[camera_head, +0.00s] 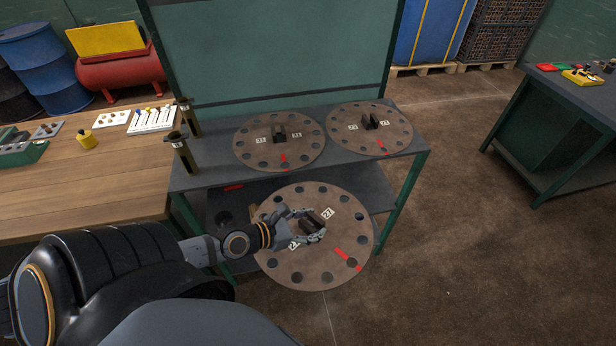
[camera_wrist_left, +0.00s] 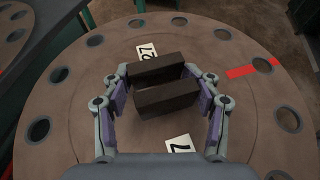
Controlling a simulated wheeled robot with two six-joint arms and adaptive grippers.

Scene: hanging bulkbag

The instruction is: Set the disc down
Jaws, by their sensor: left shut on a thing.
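A round brown disc (camera_head: 290,268) with a ring of holes, a red mark and white labels reading 27 is in front of the bench in the head view. My left gripper (camera_head: 312,229) is shut on the dark block handle at its centre. In the left wrist view the fingers (camera_wrist_left: 165,95) stand on both sides of the handle's two dark bars, and the disc (camera_wrist_left: 80,115) fills most of the picture. The disc overlaps the bench's lower shelf (camera_head: 377,199) in the head view; I cannot tell whether it touches it. My right gripper is not in view.
Two similar discs, a left one (camera_head: 252,151) and a right one (camera_head: 396,129), lie on the bench's upper shelf (camera_head: 212,177). Green legs (camera_head: 411,178) frame the bench. A wooden table (camera_head: 70,195) stands at left, another table (camera_head: 556,125) at right. Floor at right is clear.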

